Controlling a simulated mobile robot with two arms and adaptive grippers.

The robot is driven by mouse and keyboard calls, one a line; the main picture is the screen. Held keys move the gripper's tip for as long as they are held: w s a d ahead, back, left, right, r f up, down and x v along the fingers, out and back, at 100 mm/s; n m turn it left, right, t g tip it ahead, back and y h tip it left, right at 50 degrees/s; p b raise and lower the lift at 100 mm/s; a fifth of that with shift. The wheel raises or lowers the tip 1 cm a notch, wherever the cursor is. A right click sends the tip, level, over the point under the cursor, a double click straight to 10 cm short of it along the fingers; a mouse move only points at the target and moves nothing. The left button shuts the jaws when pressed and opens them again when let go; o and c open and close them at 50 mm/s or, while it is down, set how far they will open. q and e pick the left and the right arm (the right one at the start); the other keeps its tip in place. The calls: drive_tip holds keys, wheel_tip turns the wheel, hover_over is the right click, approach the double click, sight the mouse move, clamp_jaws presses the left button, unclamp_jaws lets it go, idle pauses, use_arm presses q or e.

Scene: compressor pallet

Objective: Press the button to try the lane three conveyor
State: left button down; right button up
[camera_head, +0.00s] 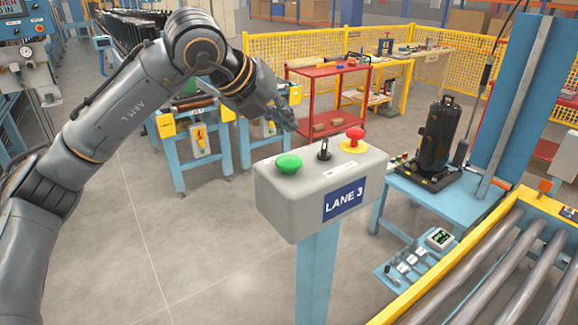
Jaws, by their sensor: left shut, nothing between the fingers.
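The control box (297,205) is grey, carries a blue "LANE 3" label (345,200) and stands on a light blue post (315,280) in the middle of the camera_head view. On its top are a green button (289,164) at the left, a black switch (324,151) in the middle and a red mushroom button (355,138) at the right. My left gripper (291,122) is shut and empty. My right gripper is not in view.
A roller conveyor (480,275) with a yellow edge is at the lower right. A blue workbench (425,195) holds a black compressor (440,138). A red shelf cart (330,98) and yellow fencing (300,47) stand behind. The floor left of the post is clear.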

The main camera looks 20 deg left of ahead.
sight(297, 154)
use_arm(q)
wheel_tip(297, 154, down, 4)
drive_tip(key=b, duration=0.2)
drive_tip(key=shift+b, duration=0.35)
drive_tip(key=shift+f, duration=0.25)
idle(0.8)
drive_tip(key=shift+f+b, duration=0.35)
drive_tip(key=shift+b, duration=0.35)
